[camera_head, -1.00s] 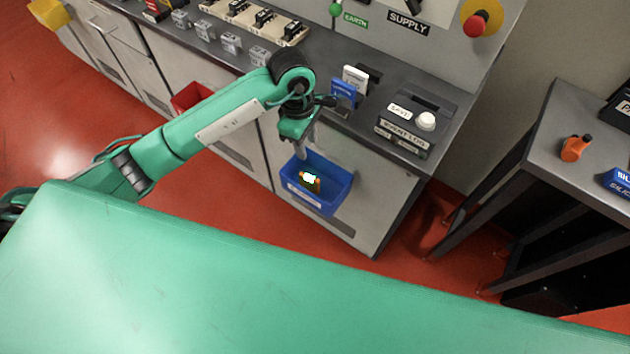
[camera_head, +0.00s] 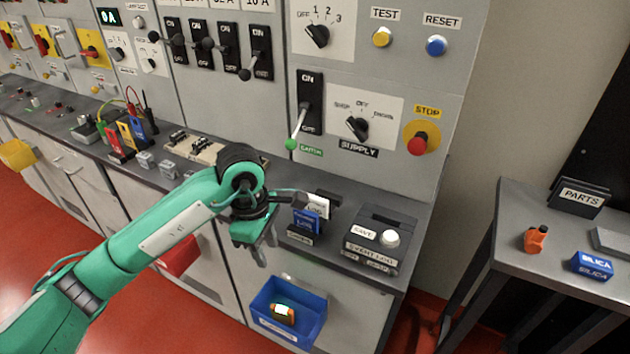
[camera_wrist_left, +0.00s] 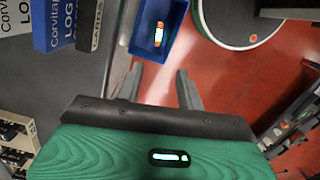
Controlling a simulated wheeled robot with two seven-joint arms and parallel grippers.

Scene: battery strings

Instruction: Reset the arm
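My left arm comes in from the left in the head view. Its left gripper (camera_head: 262,252) hangs fingers down in front of the bench edge, above and left of the blue bin (camera_head: 313,325). In the left wrist view the two fingers of the left gripper (camera_wrist_left: 159,85) are apart with nothing between them. The blue bin also shows there (camera_wrist_left: 172,50), beyond the fingertips. An orange device with a lit screen (camera_head: 282,314) lies in the bin and shows in the wrist view (camera_wrist_left: 159,34). My right gripper is not in view.
Close to the gripper, a blue card box (camera_head: 306,221) and the event log box (camera_head: 384,240) stand on the bench. The switch panel (camera_head: 385,60) rises behind. A side table (camera_head: 560,258) at right holds an orange bottle (camera_head: 536,238) and a blue silica box (camera_head: 592,265).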

